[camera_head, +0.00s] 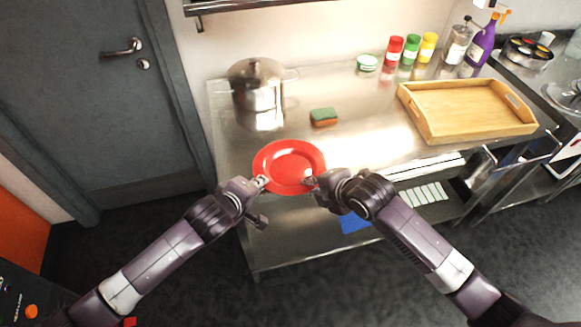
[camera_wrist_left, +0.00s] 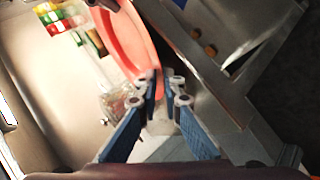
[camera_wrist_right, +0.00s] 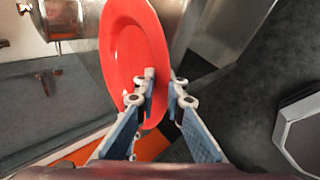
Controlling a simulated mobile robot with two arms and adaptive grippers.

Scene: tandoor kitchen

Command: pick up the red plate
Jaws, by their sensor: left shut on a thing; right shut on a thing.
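The red plate (camera_head: 289,164) is at the front edge of the steel counter, between my two grippers. My left gripper (camera_head: 262,182) is shut on the plate's left front rim. My right gripper (camera_head: 311,182) is shut on its right front rim. In the left wrist view the plate (camera_wrist_left: 125,45) shows beyond the fingertips (camera_wrist_left: 163,78), with its rim between them. In the right wrist view the plate (camera_wrist_right: 130,55) stands tall in the picture, its rim at the fingertips (camera_wrist_right: 165,82). I cannot tell whether the plate touches the counter.
The counter (camera_head: 360,145) holds a steel pot (camera_head: 256,88), a green and brown sponge (camera_head: 323,117) and a wooden tray (camera_head: 465,108). Several spice jars (camera_head: 393,50) and a purple spray bottle (camera_head: 481,46) stand at the back. A grey door (camera_head: 80,90) is at left.

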